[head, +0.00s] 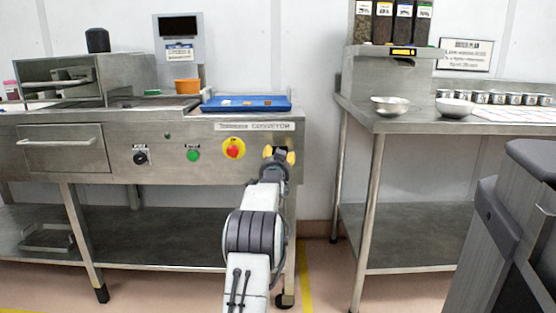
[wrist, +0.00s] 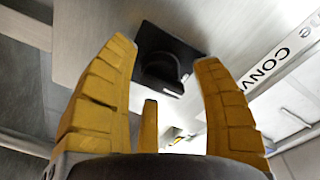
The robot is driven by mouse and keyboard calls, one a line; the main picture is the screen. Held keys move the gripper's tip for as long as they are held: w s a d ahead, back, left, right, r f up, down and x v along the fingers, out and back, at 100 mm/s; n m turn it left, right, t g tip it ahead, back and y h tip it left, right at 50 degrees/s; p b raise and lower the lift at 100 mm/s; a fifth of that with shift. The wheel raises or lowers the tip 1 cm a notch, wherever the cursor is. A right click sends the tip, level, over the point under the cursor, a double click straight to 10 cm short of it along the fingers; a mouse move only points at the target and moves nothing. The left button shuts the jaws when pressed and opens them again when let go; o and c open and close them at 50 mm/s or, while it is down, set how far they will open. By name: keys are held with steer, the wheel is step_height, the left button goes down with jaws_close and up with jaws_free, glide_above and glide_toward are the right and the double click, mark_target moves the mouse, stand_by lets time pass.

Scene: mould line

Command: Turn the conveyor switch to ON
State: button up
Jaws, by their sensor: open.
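The conveyor switch (wrist: 160,68) is a black rotary knob on a dark square plate, in the wrist view. It shows between and beyond the tips of my yellow fingers, below the word on a white label (wrist: 268,68). My gripper (wrist: 165,55) is open around the line to the knob, with no clear contact visible. In the head view my gripper (head: 280,154) is at the right end of the machine's front panel, under the conveyor label (head: 255,127), and hides the switch there. I cannot tell which setting the knob points to.
Left on the same panel are a red-and-yellow emergency stop (head: 234,149), a green button (head: 193,155) and another black knob (head: 140,158). A blue tray (head: 245,104) lies on top. A steel table (head: 400,122) with bowls stands to the right, across a gap.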

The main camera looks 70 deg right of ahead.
steer(key=shift+a, duration=0.15)
steer(key=v, duration=1.1)
steer(key=shift+s+a, duration=0.15)
steer(key=shift+a, duration=0.2)
stand_by(0.3)
